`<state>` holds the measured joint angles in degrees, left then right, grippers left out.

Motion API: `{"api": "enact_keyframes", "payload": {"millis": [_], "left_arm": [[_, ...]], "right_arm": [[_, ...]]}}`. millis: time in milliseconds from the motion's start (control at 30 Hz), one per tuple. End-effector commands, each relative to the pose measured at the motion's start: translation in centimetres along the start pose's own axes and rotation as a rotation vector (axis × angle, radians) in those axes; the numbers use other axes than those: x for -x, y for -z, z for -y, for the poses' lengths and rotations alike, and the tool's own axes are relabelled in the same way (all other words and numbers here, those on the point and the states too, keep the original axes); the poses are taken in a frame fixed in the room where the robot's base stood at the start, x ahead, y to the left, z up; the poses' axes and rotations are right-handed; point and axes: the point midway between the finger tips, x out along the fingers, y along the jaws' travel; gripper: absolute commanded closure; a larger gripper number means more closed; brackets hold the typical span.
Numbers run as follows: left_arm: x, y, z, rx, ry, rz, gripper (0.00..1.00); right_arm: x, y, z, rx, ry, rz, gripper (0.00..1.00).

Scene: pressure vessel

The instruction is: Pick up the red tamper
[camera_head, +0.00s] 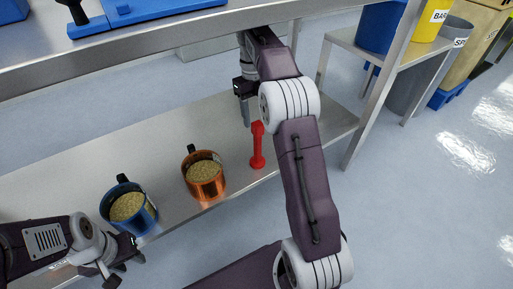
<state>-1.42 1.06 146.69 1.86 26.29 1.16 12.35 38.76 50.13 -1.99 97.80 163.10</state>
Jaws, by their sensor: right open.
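The red tamper (257,146) stands upright on the lower steel shelf, right of the copper-coloured pot. My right gripper (245,112) hangs just behind and to the left of the tamper's top, open and pointing down, with nothing visible in it. Its fingers are partly hard to make out, and I cannot tell whether they touch the tamper. My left gripper (124,268) is at the lower left, in front of the blue pot, with its fingers apart and empty.
A copper pot (205,187) and a blue pot (133,220), both filled with tan grains, stand on the lower shelf (70,170). The upper shelf (160,42) overhangs behind. A side table (345,38) with blue and yellow containers is at the upper right.

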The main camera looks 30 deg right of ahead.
Motion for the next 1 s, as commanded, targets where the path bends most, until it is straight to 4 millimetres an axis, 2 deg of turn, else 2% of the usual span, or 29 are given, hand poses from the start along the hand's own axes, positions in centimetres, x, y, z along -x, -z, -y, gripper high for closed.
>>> {"api": "enact_keyframes", "payload": {"millis": [33, 267, 500, 600, 833, 867, 1000], "left_arm": [[-1.7, -0.2, 0.0, 0.000, 0.000, 0.000, 0.64], [-2.2, -0.2, 0.0, 0.000, 0.000, 0.000, 0.64], [-6.8, -0.7, 0.1, 0.000, 0.000, 0.000, 0.64], [-8.2, -0.8, 0.2, 0.000, 0.000, 0.000, 0.64], [-7.8, -0.8, 0.1, 0.000, 0.000, 0.000, 0.64], [-7.8, -0.8, 0.1, 0.000, 0.000, 0.000, 0.64], [-7.8, -0.8, 0.1, 0.000, 0.000, 0.000, 0.64]], "right_arm": [[-1.6, -0.1, 0.0, 0.000, 0.000, 0.001, 0.44], [-2.1, -0.1, 0.0, 0.001, 0.000, 0.001, 0.44], [-6.3, -0.1, 0.0, 0.002, -0.001, 0.003, 0.44], [-7.5, -0.1, 0.0, 0.002, -0.001, 0.003, 0.44], [-7.1, 0.0, 0.0, 0.002, -0.002, 0.003, 0.44], [-7.1, 0.0, 0.0, 0.002, -0.002, 0.003, 0.49], [-7.1, 0.0, 0.0, 0.003, -0.002, 0.003, 0.88]]}}
